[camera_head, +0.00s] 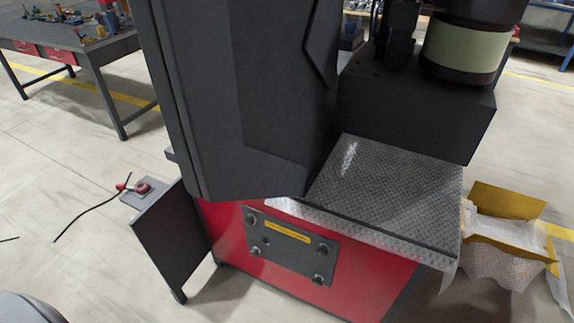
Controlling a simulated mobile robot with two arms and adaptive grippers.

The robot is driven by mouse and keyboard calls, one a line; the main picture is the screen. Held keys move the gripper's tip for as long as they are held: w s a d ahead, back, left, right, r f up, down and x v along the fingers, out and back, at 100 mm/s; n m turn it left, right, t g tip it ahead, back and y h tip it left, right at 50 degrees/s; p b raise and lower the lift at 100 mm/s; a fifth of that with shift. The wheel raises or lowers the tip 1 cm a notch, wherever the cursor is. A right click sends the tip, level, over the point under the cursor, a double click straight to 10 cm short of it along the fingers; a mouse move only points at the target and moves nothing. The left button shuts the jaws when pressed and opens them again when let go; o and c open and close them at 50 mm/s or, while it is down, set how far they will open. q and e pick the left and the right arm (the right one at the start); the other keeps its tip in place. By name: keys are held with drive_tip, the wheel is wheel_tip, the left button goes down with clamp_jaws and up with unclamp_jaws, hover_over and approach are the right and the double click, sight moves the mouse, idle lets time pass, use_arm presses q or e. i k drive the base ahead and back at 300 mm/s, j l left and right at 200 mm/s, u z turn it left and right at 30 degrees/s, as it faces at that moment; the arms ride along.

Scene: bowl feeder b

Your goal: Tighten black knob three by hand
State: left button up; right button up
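Several black knobs sit at the corners of a dark grey plate (285,262) on the red front of a machine. One knob is at the upper left (252,219), one at the upper right (323,249), one at the lower left (255,252) and one at the lower right (318,280). I cannot tell which is knob three or how tight any of them is. A yellow label (286,228) runs across the plate's upper part. Neither of my grippers is in view.
A large dark housing overhangs the machine's left side. A metal tread-plate top (385,190) lies above the red front (222,225). A yellow open box (508,200) with bubble wrap stands at right. A workbench (100,45) stands back left.

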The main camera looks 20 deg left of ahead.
sight(249, 221)
drive_tip(key=u, duration=1.05)
drive_tip(key=k+l+u, duration=0.15)
drive_tip(key=l, duration=0.2)
drive_tip(key=l+u, duration=0.15)
drive_tip(key=l, duration=0.25)
